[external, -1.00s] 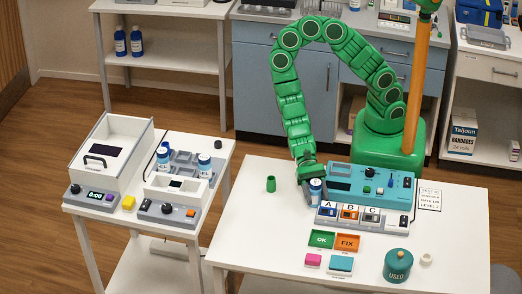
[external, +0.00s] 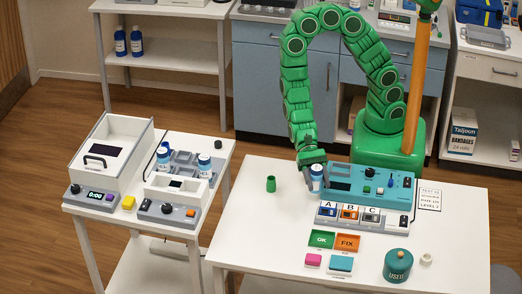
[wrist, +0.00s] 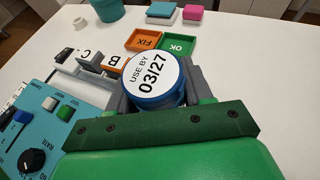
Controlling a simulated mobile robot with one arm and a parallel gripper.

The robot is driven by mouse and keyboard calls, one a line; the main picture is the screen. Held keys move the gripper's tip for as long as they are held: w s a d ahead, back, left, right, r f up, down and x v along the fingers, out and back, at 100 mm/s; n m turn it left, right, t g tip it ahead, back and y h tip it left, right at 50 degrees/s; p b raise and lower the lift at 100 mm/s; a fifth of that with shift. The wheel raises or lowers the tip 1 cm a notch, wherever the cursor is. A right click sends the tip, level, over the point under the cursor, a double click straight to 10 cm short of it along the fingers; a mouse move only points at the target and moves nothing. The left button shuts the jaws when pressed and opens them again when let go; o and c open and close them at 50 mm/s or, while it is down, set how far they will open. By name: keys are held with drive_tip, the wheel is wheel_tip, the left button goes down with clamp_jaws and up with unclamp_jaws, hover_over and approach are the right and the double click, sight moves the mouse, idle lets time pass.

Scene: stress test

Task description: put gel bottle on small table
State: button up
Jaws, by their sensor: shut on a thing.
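My gripper (external: 315,181) is shut on a white bottle with a blue band (external: 317,171), which looks like the gel bottle. It is held upright just above the left part of the white table, behind block A and beside the teal device. In the wrist view its round white top (wrist: 154,80) reads "USE BY 03/27" inside a blue rim, between the grey jaws; its lower body is hidden there. The small table (external: 222,150) stands apart at the left, bearing a tray with similar bottles (external: 204,163).
The teal device (external: 370,185) and blocks A, B, C (external: 349,216) are close to my gripper. A floor gap separates the tables.

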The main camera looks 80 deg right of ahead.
sight(317, 167)
drive_tip(key=shift+r, duration=1.7)
